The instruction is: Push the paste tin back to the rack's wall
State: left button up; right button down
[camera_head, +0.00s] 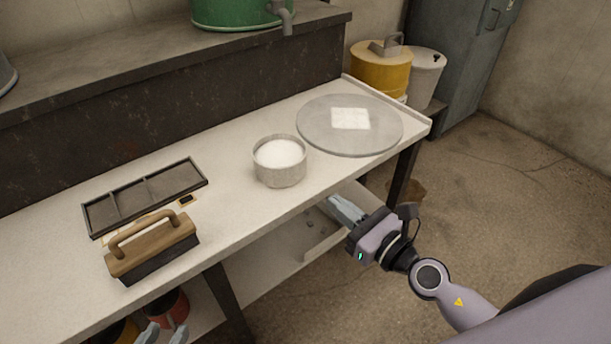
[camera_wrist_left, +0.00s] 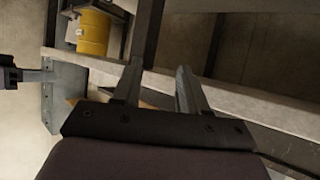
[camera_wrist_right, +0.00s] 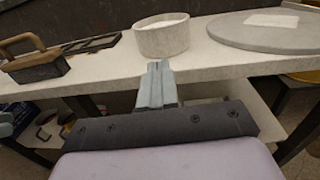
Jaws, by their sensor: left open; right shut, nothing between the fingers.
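No tin is clearly marked as the paste tin. A red tin (camera_head: 173,309) stands on the low shelf under the bench, partly hidden by the bench top. A yellow tin (camera_head: 122,332) is beside it, mostly hidden. Small tins also show under the bench in the right wrist view (camera_wrist_right: 45,133). A dark divided rack (camera_head: 146,193) lies on the bench with no tin in it. My left gripper (camera_head: 164,336) is open, near the tins at the bottom edge; its fingers (camera_wrist_left: 158,78) stand apart. My right gripper (camera_head: 346,210) is shut and empty beside the bench's front edge.
A wooden-handled block (camera_head: 153,248) sits in front of the rack. A bowl of white powder (camera_head: 280,163) and a round grey plate (camera_head: 315,131) with a white square (camera_head: 350,118) stand farther right. The bench's front edge overhangs the low shelf (camera_head: 265,278).

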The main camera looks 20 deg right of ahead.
aim_at(296, 171)
jog(key=x, duration=1)
jog(key=shift+x, duration=1.75)
jog(key=shift+a, duration=0.1)
jog(key=shift+s, duration=0.1)
